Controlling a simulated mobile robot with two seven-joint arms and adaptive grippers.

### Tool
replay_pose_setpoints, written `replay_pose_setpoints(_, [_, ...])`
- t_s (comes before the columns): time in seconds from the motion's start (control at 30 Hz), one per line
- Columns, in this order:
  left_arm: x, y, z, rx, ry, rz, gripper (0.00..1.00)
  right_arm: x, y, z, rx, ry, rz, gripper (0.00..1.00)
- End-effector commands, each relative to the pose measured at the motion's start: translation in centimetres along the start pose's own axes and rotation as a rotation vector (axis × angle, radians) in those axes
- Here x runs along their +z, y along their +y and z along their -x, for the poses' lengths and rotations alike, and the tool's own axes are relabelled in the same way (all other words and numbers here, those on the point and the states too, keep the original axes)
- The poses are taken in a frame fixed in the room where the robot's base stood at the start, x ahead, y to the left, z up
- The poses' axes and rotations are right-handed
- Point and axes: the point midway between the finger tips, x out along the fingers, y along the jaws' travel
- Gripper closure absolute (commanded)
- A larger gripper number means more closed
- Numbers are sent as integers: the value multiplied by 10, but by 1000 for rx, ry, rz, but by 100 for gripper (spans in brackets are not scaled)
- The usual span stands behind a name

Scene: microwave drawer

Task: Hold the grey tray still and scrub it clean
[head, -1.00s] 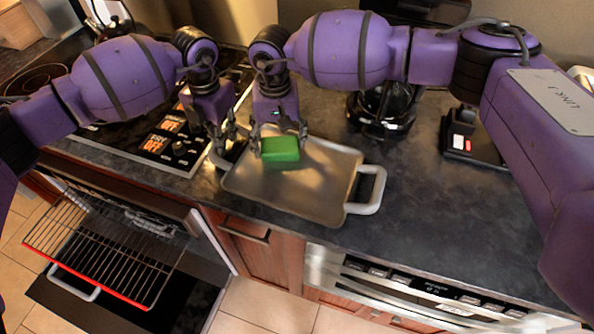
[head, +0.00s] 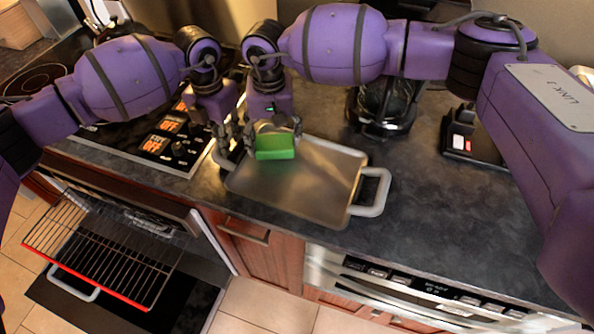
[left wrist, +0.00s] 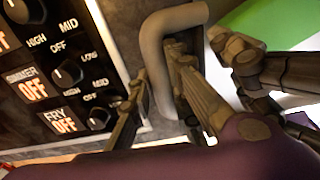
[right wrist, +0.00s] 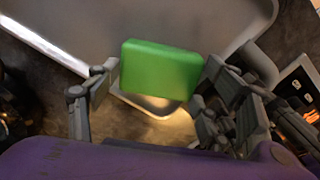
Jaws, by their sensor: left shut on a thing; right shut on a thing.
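The grey tray (head: 318,190) lies on the dark counter, with a light grey handle at each end. My left gripper (head: 222,140) is shut on the tray's left handle, and the handle (left wrist: 160,50) shows between its fingers in the left wrist view. My right gripper (head: 274,137) is shut on a green sponge (head: 275,147) over the left part of the tray. The sponge (right wrist: 160,70) shows between the two fingers in the right wrist view. I cannot tell whether the sponge touches the tray surface.
A cooktop with lit knob labels (head: 165,135) is left of the tray. A glass coffee pot (head: 382,108) stands behind it, and a dark device (head: 470,140) is at the right. An open oven with a wire rack (head: 100,250) is below. The counter right of the tray is clear.

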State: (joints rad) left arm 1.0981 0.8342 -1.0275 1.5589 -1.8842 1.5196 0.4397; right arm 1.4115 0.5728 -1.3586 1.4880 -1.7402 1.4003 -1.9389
Motion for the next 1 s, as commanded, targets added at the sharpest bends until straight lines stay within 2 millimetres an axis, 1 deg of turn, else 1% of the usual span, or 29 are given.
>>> replay_pose_setpoints(0.1, [-1, 3, -2, 5, 4, 4, 100, 10, 10, -1, 2, -2, 1, 87])
replay_pose_setpoints(0.7, [-2, 5, -2, 9, 7, 7, 100, 55, 48, 0, 3, -1, 0, 87])
replay_pose_setpoints(0.83, [-2, 5, -2, 9, 7, 8, 100, 60, 53, 0, 3, 0, -1, 87])
replay_pose_setpoints(1.0, [-3, 5, -2, 9, 8, 8, 100, 61, 53, 3, 2, 1, 0, 87])
